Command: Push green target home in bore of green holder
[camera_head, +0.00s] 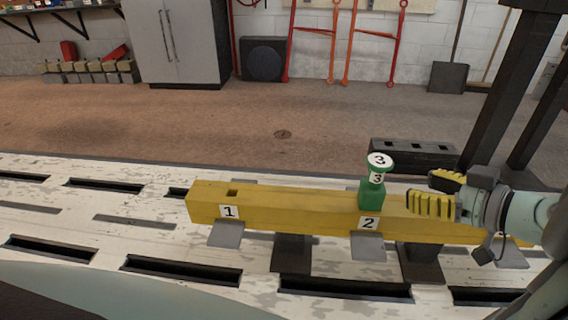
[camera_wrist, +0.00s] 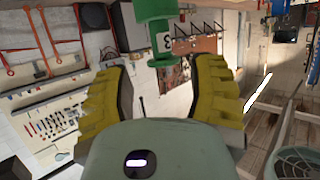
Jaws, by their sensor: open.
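A green target (camera_head: 379,160) with a round white top marked 3 stands upright over the green holder (camera_head: 371,197). A narrower neck, also labelled 3, shows between the top and the holder. The holder sits on the yellow beam (camera_head: 290,202), just above label 2. The bore is hidden. My gripper (camera_head: 432,192) is open and empty, close to the right of the green parts and apart from them. In the wrist view, a green piece with a 3 label (camera_wrist: 158,12) hangs at the top edge, beyond my two spread yellow fingers (camera_wrist: 165,95).
A dark block (camera_head: 413,152) lies behind. Space above the beam's left part is clear.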

